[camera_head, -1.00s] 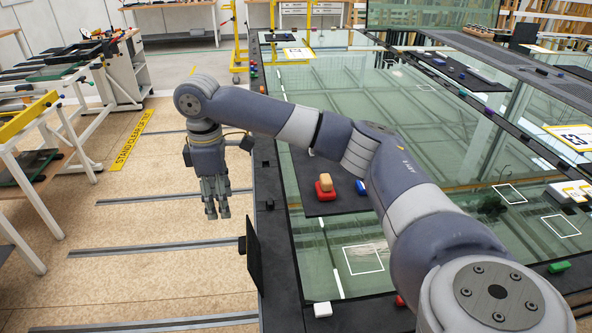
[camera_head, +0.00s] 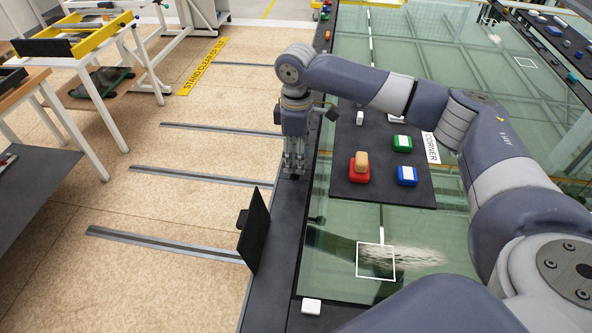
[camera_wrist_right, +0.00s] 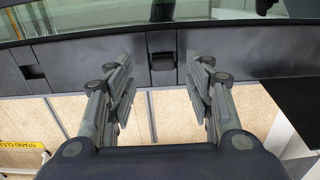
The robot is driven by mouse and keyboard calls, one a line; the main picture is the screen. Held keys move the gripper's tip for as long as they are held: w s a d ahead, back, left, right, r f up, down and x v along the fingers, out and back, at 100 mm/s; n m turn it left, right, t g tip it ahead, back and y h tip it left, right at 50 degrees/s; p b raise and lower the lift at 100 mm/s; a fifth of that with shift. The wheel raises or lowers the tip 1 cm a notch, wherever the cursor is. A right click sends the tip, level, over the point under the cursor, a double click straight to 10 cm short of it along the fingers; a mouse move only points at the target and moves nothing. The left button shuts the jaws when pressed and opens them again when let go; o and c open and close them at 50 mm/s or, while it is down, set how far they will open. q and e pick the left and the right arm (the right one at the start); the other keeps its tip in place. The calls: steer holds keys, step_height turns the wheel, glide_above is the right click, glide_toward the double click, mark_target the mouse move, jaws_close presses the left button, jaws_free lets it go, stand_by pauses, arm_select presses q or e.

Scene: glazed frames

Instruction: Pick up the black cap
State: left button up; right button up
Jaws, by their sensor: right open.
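A small black block-like piece, which looks like the black cap (camera_wrist_right: 163,61), sits on the dark edge rail of the glass table. In the right wrist view it lies ahead, between the lines of my two fingertips. My right gripper (camera_wrist_right: 165,68) is open and empty, with its fingers spread to either side of the cap; I cannot tell their height above it. In the head view my right gripper (camera_head: 293,168) points down over the dark rail (camera_head: 276,235), and the cap cannot be clearly made out there. My left gripper is not in view.
A second small black piece (camera_wrist_right: 33,71) sits on the rail at left. A dark mat (camera_head: 345,192) holds a red block (camera_head: 359,175) with a tan block (camera_head: 362,160) on it, plus green (camera_head: 402,143) and blue (camera_head: 407,176) blocks. A black panel (camera_head: 254,230) stands at the rail.

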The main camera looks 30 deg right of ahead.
mark_target(295, 165)
step_height(295, 165, down, 3)
steer(key=shift+s+a+f+p, duration=0.15)
steer(key=shift+f+p, duration=0.05)
steer(key=shift+p, duration=0.25)
steer(key=shift+f, duration=0.15)
steer(key=c, duration=0.8)
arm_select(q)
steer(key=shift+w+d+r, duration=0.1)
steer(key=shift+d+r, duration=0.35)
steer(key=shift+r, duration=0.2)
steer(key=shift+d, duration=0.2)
